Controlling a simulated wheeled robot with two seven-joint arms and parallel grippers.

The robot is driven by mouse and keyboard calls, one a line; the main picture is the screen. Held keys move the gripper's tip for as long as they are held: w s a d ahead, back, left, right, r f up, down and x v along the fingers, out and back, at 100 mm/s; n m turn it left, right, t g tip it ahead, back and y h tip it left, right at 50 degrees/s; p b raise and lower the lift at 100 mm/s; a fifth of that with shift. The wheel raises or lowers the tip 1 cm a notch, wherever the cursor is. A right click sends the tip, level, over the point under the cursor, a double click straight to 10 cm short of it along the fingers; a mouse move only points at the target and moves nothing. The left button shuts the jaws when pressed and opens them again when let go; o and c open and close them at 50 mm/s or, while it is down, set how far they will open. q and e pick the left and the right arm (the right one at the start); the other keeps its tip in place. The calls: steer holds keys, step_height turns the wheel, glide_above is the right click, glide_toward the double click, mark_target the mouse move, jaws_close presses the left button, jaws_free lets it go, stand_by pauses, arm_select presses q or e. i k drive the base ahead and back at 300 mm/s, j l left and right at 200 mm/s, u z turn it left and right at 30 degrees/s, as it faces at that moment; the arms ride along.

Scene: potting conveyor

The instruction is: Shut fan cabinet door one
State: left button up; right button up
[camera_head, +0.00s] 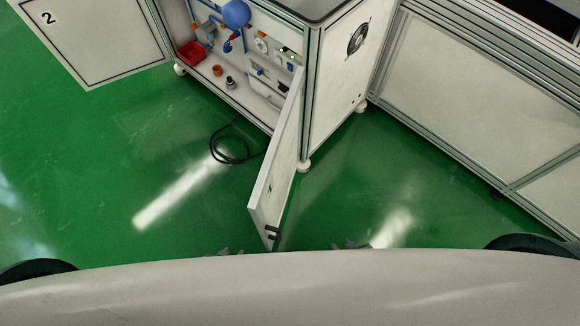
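The fan cabinet (335,85) stands at the top middle, with a round black fan grille on its right side. Its right-hand door (278,160) stands open, swung out towards me and seen nearly edge-on. No number shows on this door; I take it as door one. A dark handle (271,233) sits at its near lower end. The other door (105,45), marked 2, stands open at the left. My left gripper (224,252) and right gripper (350,245) barely show above my body, left and right of the door's near end, apart from it. Their fingers are too small to read.
Inside the cabinet are a blue ball-shaped part (236,13), a red bin (191,53) and pipework. A black cable (229,150) lies coiled on the green floor left of the open door. A long panelled unit (470,85) runs along the right. Floor between is clear.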

mark_target(266, 205)
steer(key=k+l+u, duration=0.1)
steer(key=k+u, duration=0.6)
steer(key=u, duration=0.15)
